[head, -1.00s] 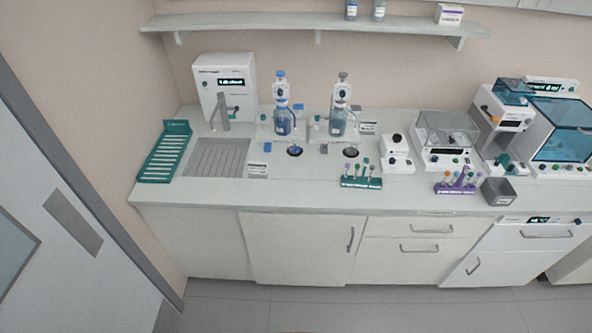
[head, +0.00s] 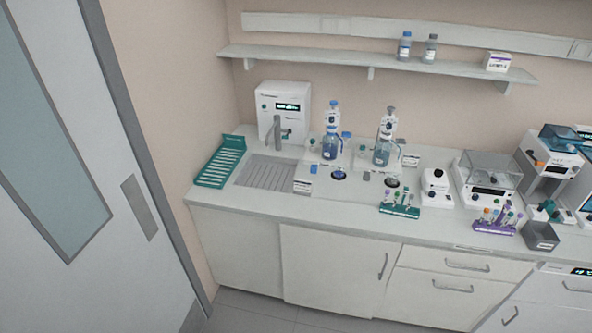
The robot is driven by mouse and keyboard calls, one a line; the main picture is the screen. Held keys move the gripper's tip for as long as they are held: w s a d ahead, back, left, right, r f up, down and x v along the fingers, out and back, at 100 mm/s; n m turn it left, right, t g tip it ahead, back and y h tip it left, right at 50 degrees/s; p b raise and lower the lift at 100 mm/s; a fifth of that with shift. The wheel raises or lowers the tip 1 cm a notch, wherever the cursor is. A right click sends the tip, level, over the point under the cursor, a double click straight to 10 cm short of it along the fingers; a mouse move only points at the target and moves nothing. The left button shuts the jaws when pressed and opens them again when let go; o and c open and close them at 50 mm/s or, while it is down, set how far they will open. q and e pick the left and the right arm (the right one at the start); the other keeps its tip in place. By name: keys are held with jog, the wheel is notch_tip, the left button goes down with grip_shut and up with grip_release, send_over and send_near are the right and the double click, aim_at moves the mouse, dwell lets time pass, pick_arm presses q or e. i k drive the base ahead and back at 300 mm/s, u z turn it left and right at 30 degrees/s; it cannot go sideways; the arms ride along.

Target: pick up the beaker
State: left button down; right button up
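I cannot make out a beaker for certain in the head view. Two glass bottles with pump tops stand on the counter (head: 240,205): one with blue liquid (head: 331,148) and one with blue-grey liquid (head: 382,153). Small dark round spots lie in front of each bottle, too small to identify. Neither of my grippers is in view.
A green tube rack (head: 399,210), a purple tube rack (head: 494,226) and a grey bin (head: 540,236) line the front right. A door (head: 75,180) stands at left.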

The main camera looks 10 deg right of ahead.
aim_at(339, 168)
jog(key=u, duration=0.2)
jog(key=i, duration=2.25)
jog(key=z, duration=1.65)
